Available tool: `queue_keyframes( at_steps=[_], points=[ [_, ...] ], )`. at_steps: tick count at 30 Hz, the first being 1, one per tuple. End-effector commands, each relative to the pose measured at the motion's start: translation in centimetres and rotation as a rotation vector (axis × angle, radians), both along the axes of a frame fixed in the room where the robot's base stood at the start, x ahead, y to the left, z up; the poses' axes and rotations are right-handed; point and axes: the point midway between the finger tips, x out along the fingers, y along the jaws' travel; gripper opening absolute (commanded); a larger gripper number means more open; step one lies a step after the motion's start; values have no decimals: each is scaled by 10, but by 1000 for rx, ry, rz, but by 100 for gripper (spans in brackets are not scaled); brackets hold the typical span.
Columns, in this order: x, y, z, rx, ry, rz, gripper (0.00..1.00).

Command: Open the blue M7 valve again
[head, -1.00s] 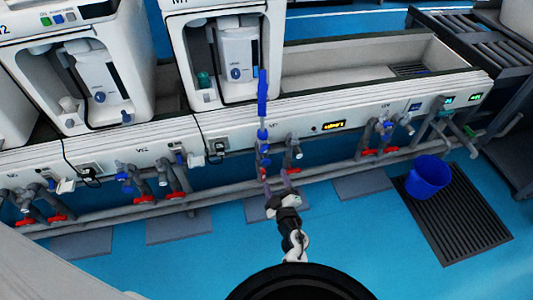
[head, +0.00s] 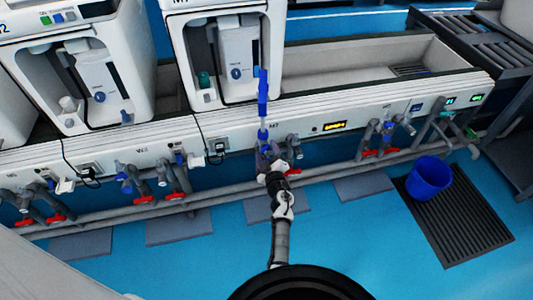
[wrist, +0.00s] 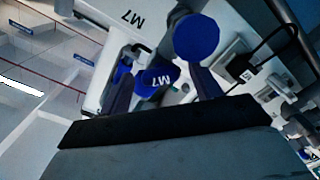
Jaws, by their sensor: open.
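The blue M7 valve handle (wrist: 155,78) carries a white M7 label and shows in the wrist view between the two fingers of my gripper (wrist: 163,88). I cannot tell whether the fingers touch it. In the head view, blue valve parts (head: 263,135) show at the rail under the M7 machine. My gripper (head: 266,155) is just below them and hides part of the valve. My gripper is open, with a finger on each side of the handle.
A blue round part (wrist: 197,38) stands close above the right finger. A tall blue piece (head: 262,95) rises in front of the M7 machine. Red-handled valves (head: 296,156) and grey pipes lie close by. A blue bucket (head: 429,180) stands on a dark grate (head: 460,225) at the right.

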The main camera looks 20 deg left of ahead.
Motion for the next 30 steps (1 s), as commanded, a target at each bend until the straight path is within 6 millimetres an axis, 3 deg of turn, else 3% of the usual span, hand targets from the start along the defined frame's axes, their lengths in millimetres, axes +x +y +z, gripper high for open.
queue_keyframes(
  at_steps=[7,18,30],
  points=[
    [0,0,0,0,1,-1,64],
    [0,0,0,0,0,0,19],
    [0,-1,0,-77,-52,-1,19]
  ],
)
